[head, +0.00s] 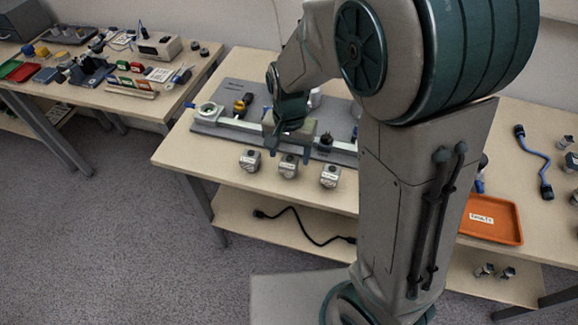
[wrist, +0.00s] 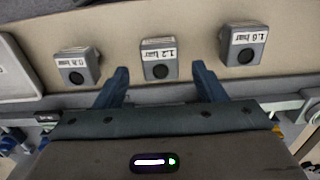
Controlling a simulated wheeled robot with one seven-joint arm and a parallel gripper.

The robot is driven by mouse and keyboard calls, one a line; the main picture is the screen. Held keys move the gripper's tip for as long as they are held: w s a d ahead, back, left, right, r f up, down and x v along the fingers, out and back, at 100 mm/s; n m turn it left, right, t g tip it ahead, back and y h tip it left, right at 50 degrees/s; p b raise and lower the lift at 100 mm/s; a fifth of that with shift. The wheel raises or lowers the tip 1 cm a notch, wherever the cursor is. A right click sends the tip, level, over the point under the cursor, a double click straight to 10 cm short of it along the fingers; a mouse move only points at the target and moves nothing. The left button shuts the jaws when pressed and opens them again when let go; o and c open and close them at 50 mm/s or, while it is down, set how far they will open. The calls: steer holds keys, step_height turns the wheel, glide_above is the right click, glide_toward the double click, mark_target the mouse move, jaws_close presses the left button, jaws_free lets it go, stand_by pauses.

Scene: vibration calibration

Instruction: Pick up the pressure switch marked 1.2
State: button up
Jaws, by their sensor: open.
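The pressure switch marked 1.2 bar (wrist: 159,60) is a small grey block with a white label and a dark round port. It is the middle of three similar blocks, and in the head view it is the middle block (head: 288,166) near the table's front edge. My gripper (wrist: 160,76) is open and empty. In the wrist view the switch lies ahead of the gap between the two fingertips. In the head view my gripper (head: 288,143) hangs just behind the row of blocks; the exact gap to the switch is unclear.
Neighbouring switches stand either side, one marked 1.6 bar (wrist: 243,46), the other's label (wrist: 77,67) hard to read. A grey board (head: 222,127) with a rail and fittings lies behind. An orange tray (head: 490,220) sits right. A black cable (head: 305,228) lies on the lower shelf.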

mark_target(289, 162)
step_height(289, 162, down, 5)
steer(key=shift+s+f+b, duration=0.15)
steer(key=shift+f+b, duration=0.05)
steer(key=shift+b, duration=0.3)
steer(key=c, duration=1.2)
